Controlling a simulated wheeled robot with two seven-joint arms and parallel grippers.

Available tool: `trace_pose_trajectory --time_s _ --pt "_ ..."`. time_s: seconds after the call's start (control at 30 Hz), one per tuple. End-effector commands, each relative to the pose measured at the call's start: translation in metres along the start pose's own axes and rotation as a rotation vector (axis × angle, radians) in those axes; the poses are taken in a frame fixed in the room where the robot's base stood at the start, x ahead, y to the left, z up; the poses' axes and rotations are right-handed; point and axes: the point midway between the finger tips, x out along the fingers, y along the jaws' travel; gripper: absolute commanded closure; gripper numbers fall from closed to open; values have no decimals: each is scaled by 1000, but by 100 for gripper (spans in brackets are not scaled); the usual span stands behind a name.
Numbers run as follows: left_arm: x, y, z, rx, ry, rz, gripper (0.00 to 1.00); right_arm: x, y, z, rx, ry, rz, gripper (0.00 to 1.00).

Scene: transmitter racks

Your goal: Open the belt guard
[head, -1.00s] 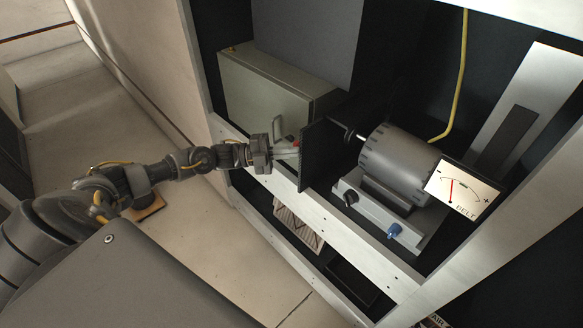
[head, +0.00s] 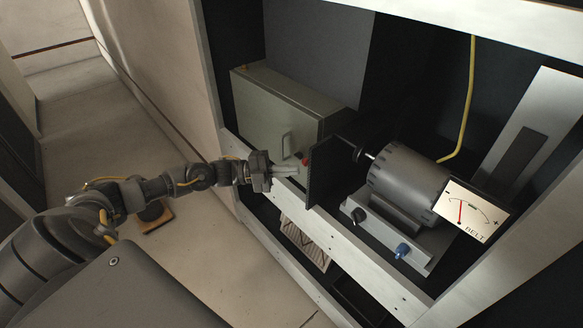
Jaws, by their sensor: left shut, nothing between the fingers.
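The belt guard looks to be the dark upright panel (head: 325,172) in the rack, in the head view. It stands edge-out to the left of the grey motor (head: 408,178), swung away from the motor's front. A small red knob (head: 305,160) shows at the panel's left side; I cannot tell whether it is fixed to it. My left gripper (head: 294,171) is shut and empty. Its tips are just left of the panel, below the knob, with a small gap seeming to lie between. My right gripper is not in view.
A green-grey cabinet (head: 268,112) with a handle stands behind my left gripper. A white rack rail (head: 345,240) runs below it. A BELT dial (head: 473,211), a blue knob (head: 402,250) and a black knob (head: 359,215) are near the motor.

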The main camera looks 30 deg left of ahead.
Motion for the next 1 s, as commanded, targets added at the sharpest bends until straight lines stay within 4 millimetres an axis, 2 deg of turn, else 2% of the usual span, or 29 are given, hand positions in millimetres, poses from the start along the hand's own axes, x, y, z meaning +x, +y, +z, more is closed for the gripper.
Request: trace_pose_trajectory --time_s 0.03,0.2,0.4,0.9,1.0 --pt "-15 9 7 0 -3 3 100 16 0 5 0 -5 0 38" --pt "-52 4 17 -1 -9 3 100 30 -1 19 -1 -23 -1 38" --pt "-75 -1 23 -2 -7 2 100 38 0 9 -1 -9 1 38" --pt "-78 -4 25 -11 -6 2 100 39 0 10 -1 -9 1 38" --pt "-79 0 39 -32 -75 19 100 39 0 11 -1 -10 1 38"
